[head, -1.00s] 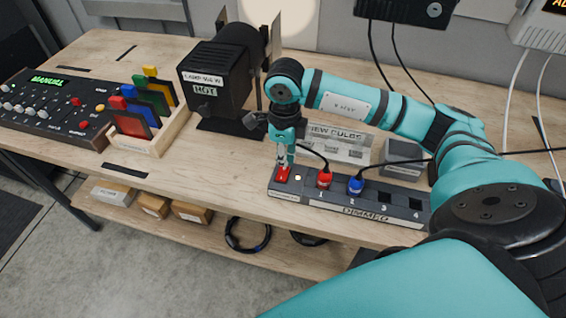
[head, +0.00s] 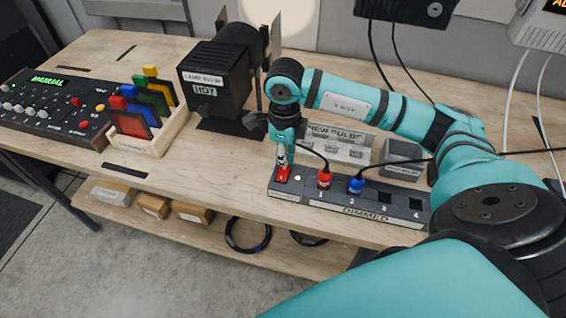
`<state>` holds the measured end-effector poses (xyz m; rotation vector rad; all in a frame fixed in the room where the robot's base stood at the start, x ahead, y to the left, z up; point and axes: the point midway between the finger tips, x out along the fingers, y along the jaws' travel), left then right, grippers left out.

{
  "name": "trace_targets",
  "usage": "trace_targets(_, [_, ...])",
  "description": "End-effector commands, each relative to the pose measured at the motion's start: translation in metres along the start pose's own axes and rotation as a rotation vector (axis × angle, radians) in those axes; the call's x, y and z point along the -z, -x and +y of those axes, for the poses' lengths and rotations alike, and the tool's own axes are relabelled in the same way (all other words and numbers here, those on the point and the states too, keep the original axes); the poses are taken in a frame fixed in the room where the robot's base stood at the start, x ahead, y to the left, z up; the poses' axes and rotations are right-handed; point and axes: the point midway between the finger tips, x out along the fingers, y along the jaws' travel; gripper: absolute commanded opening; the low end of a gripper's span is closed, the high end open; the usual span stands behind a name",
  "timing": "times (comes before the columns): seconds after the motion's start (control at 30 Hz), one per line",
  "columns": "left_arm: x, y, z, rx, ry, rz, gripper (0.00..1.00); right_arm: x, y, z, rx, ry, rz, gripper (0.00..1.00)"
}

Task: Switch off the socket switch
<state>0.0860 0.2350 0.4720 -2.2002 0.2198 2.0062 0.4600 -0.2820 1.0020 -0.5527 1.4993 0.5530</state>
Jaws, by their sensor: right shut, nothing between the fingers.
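The socket strip (head: 398,213) lies along the front of the wooden bench, marked "DIMMED". Its red rocker switch (head: 283,175) is at the left end, with a small pale light (head: 298,178) beside it. My right gripper (head: 283,166) is shut and empty, pointing down with its tips at the switch. The tips look to be touching the switch or just above it; I cannot tell which. A red plug (head: 324,179) sits in socket 1 and a blue plug (head: 356,184) in socket 2. Sockets 3 and 4 are empty. My left gripper is not in view.
A black lamp (head: 212,75) labelled "HOT" stands behind, left of my right gripper. A wooden rack (head: 160,140) of coloured filters and a control desk (head: 45,108) stand further left. A box of bulbs (head: 338,148) and a grey box (head: 403,158) are behind the strip.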

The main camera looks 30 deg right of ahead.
Motion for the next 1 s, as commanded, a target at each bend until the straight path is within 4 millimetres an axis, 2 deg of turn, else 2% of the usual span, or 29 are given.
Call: trace_targets(1.0, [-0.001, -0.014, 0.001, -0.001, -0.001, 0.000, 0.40, 0.000, -0.015, 0.000, 0.000, 0.000, 0.000, 0.00])
